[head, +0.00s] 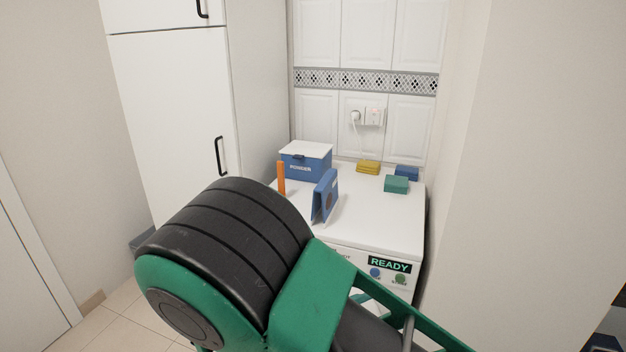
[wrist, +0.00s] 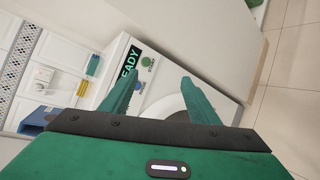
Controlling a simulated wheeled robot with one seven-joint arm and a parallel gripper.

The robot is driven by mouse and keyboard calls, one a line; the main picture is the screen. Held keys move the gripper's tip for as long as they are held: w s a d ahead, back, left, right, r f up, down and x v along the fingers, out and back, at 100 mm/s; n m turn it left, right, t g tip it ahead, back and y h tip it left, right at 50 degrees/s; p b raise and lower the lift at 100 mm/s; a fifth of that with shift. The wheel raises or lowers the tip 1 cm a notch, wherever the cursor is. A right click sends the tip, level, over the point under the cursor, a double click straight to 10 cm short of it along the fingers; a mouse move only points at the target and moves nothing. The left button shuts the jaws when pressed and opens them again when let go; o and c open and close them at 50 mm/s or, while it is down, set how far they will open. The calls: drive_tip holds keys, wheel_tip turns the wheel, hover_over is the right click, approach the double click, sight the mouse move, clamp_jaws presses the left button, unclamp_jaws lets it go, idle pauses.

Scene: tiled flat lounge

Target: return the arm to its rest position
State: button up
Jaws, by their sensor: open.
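My arm (head: 230,270) fills the lower middle of the head view, with a thick black and green joint in front of the white appliance. My gripper (wrist: 160,66) shows in the wrist view with its two green fingers spread apart and nothing between them. Beyond the fingers is the front of the white washing machine (head: 365,222), with its READY display (wrist: 128,70) and part of its round door. I cannot tell whether the fingers touch it. The gripper's fingertips cannot be made out clearly in the head view.
On the machine stand a blue powder box (head: 306,166), an orange upright piece (head: 281,178), a blue folded item (head: 325,195), and yellow (head: 368,167), green (head: 396,184) and blue (head: 407,173) blocks. A tall white cabinet (head: 175,110) is left; a wall (head: 540,150) is right.

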drive_tip(key=s+d+r+m+g+y, duration=0.1)
drive_tip(key=s+d+r+m+g, duration=0.2)
drive_tip(key=d, duration=0.4)
drive_tip(key=s+d+r+m+g+y, duration=0.1)
drive_tip(key=d+r+m+g, duration=0.1)
drive_tip(key=d+m+g, duration=0.35)
drive_tip(key=s+d+r+m+g+y, duration=0.1)
drive_tip(key=s+d+r+m+g, duration=0.1)
drive_tip(key=d, duration=0.7)
drive_tip(key=s+d+r+m+y, duration=0.3)
drive_tip(key=s+r+m+y, duration=0.1)
drive_tip(key=s, duration=0.4)
drive_tip(key=s+d+r+m+t+y, duration=0.1)
drive_tip(key=s+d+r+m+y, duration=0.3)
drive_tip(key=s, duration=0.5)
wheel_tip(320, 180, up, 2)
drive_tip(key=shift+s+r+m, duration=0.15)
drive_tip(key=shift+s+m, duration=0.1)
drive_tip(key=shift+m, duration=0.3)
drive_tip(key=shift+w+f, duration=0.25)
drive_tip(key=shift+w, duration=0.4)
